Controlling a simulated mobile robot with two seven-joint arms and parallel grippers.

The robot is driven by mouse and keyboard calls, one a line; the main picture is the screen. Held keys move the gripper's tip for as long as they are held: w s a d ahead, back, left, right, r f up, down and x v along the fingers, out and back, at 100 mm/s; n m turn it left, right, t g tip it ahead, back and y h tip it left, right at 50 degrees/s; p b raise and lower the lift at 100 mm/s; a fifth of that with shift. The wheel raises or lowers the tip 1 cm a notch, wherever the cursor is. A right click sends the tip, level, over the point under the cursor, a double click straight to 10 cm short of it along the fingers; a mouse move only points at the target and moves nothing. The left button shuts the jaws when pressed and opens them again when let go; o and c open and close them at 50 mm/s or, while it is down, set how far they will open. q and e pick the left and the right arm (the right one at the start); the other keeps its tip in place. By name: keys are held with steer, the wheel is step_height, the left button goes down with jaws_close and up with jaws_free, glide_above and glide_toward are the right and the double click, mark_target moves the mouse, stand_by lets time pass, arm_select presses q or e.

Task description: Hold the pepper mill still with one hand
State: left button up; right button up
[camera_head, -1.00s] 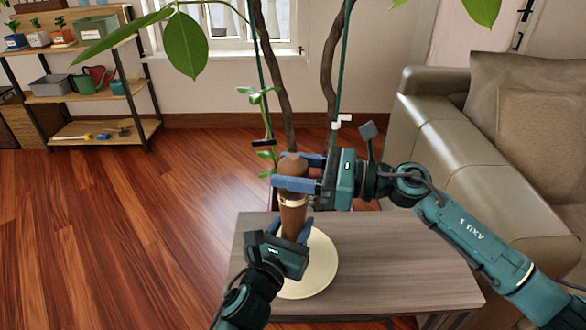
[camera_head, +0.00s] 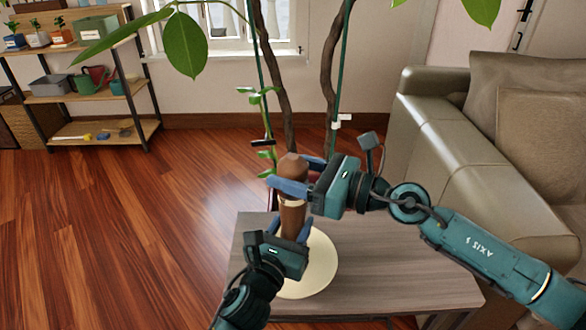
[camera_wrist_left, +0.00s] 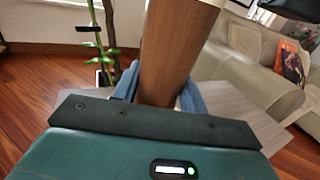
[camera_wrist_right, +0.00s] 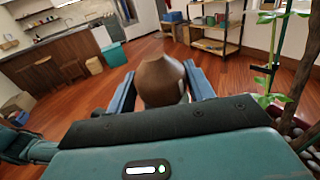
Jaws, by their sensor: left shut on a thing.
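The brown wooden pepper mill (camera_head: 292,217) stands upright on the round cream plate (camera_head: 322,265), with a pale band around its middle. My left gripper (camera_head: 290,230) is shut on its lower body; the left wrist view shows the mill (camera_wrist_left: 180,50) between the blue fingers. My right gripper (camera_head: 287,171) is open around the mill's rounded head. In the right wrist view the head (camera_wrist_right: 162,82) sits between the fingers with a gap visible on each side. The mill's foot is hidden behind the left gripper.
The plate lies on a grey wooden table (camera_head: 400,275). A grey-green sofa (camera_head: 440,130) stands close on the right. A plant with thin trunks (camera_head: 330,80) rises just behind the table. A shelf (camera_head: 100,95) stands at the far left, with open floor before it.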

steer(key=o, duration=0.3)
steer(key=shift+r, duration=0.1)
steer(key=shift+o, duration=0.2)
steer(key=v, duration=1.2)
steer(key=x, duration=1.3)
steer(key=shift+w+a, duration=0.25)
steer(key=shift+a, duration=0.1)
steer(key=shift+c, duration=0.3)
steer(key=shift+s, duration=0.1)
steer(key=c, duration=0.9)
